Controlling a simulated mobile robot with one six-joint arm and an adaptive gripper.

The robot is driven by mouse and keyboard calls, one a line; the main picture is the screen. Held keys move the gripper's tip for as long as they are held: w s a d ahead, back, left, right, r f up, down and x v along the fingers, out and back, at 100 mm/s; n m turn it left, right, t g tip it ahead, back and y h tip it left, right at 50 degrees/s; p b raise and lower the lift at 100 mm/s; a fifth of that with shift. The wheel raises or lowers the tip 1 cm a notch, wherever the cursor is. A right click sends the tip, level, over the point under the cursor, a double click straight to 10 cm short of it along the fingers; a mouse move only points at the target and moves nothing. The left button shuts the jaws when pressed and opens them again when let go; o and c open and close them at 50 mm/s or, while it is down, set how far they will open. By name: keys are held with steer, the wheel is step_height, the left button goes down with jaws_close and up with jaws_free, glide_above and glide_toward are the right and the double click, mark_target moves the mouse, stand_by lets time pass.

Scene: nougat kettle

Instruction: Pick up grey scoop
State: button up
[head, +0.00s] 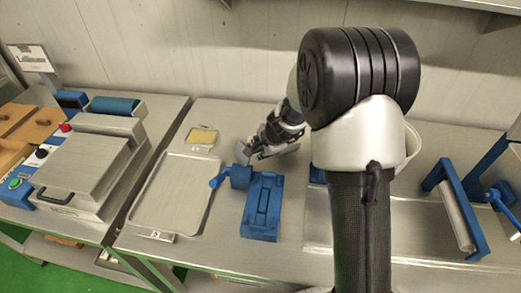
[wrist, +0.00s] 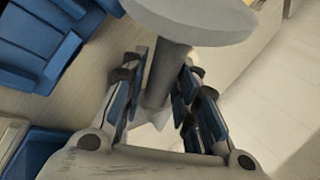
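The grey scoop (wrist: 165,75) shows in the wrist view as a grey stem with a wide round grey part at its upper end. My gripper (wrist: 160,95) has its blue-padded fingers on both sides of the stem, with little or no gap, and looks shut on it. In the head view my gripper (head: 260,146) is low over the worktop, behind the blue clamp-like block. A small grey piece at its tip (head: 244,152) appears to be the scoop. My arm hides part of this area, and whether the scoop touches the worktop cannot be told.
A blue block with a handle (head: 238,178) and a blue slotted fixture (head: 263,207) stand close in front. A metal tray (head: 172,195) and a small dish with yellow content (head: 201,137) lie to the left. A blue-framed roller (head: 455,210) stands right.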

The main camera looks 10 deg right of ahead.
jaws_close()
steer(key=shift+r, duration=0.1)
